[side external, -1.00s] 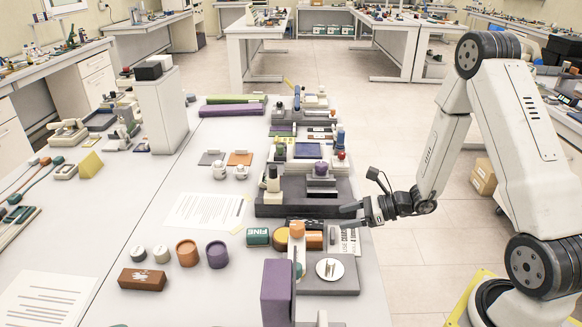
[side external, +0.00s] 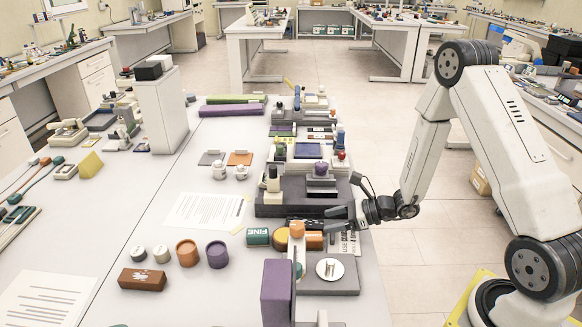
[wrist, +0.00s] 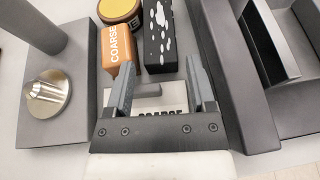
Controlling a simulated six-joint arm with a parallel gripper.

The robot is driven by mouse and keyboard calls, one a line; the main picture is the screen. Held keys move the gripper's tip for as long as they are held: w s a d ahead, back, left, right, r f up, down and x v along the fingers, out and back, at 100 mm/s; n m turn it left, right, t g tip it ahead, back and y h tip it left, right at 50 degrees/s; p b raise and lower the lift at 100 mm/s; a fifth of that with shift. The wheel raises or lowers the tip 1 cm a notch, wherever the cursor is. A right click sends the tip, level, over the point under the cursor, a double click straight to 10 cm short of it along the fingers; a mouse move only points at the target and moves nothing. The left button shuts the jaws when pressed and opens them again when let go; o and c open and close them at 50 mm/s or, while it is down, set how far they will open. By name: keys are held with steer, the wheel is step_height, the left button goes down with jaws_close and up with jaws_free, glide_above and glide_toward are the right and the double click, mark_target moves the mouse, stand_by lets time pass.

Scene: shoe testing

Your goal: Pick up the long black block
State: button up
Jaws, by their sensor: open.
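The long black block (wrist: 160,35) has white spots and lies lengthwise away from me in the wrist view. It lies just right of the orange block marked COARSE (wrist: 116,48). My gripper (wrist: 163,66) is open, with one finger on each side of the black block's near end in the picture. I cannot tell whether the fingertips are down at its height. In the side view my gripper (side external: 335,219) reaches in from the right over the table edge, close to the orange block (side external: 314,240). The black block is hard to make out there.
A dark grey stepped fixture (wrist: 250,90) stands close to my right finger in the wrist view. A grey plate (wrist: 30,130) with a metal cone (wrist: 46,93) lies left. A yellow-topped round tin (wrist: 118,10) is behind the COARSE block. A white printed card lies under my gripper.

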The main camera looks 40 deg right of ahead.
mark_target(318, 224)
steer(key=shift+x, duration=2)
steer(key=shift+s+f, duration=0.1)
jaws_close()
